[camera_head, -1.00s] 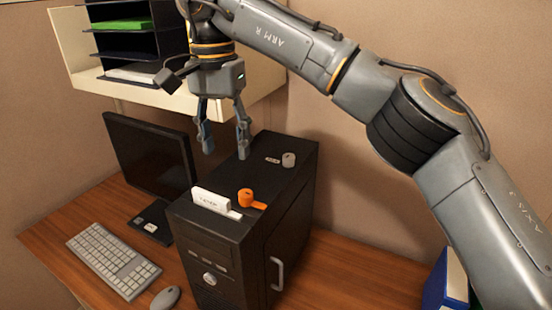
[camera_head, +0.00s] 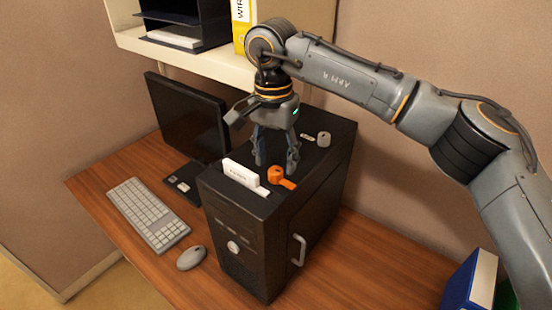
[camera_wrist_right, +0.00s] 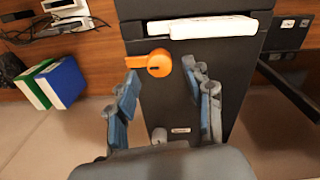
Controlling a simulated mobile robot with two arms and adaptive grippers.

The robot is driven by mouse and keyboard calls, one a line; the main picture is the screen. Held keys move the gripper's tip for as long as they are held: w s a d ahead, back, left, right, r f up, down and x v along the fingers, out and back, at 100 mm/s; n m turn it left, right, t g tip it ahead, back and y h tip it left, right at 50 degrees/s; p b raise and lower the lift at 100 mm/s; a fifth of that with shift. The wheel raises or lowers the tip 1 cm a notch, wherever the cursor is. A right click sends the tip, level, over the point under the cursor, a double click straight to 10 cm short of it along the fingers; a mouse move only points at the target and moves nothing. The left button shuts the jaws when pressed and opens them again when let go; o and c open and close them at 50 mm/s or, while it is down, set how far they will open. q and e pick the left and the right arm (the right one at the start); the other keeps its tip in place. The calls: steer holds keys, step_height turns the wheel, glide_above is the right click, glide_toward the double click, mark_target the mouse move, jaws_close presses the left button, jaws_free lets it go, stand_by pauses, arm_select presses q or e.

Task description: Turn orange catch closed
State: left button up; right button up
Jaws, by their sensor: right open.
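The orange catch (camera_head: 279,175) sits on top of the black computer tower (camera_head: 262,212), near its front, with its lever pointing toward the right side edge. In the right wrist view the orange catch (camera_wrist_right: 160,63) shows a round knob with a dark slot and a lever pointing left. My right gripper (camera_head: 275,170) is open and points down over the tower top, close behind the catch. In the right wrist view its fingers (camera_wrist_right: 165,80) stand apart, with the catch just beyond and between the tips. Nothing is held. My left gripper is in neither view.
A white labelled piece (camera_head: 240,172) stands in a slot beside the catch. A grey knob (camera_head: 323,139) is farther back on the tower. A shelf (camera_head: 200,57) hangs above.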

mark_target(282, 178)
steer(key=shift+f, duration=1.1)
jaws_close()
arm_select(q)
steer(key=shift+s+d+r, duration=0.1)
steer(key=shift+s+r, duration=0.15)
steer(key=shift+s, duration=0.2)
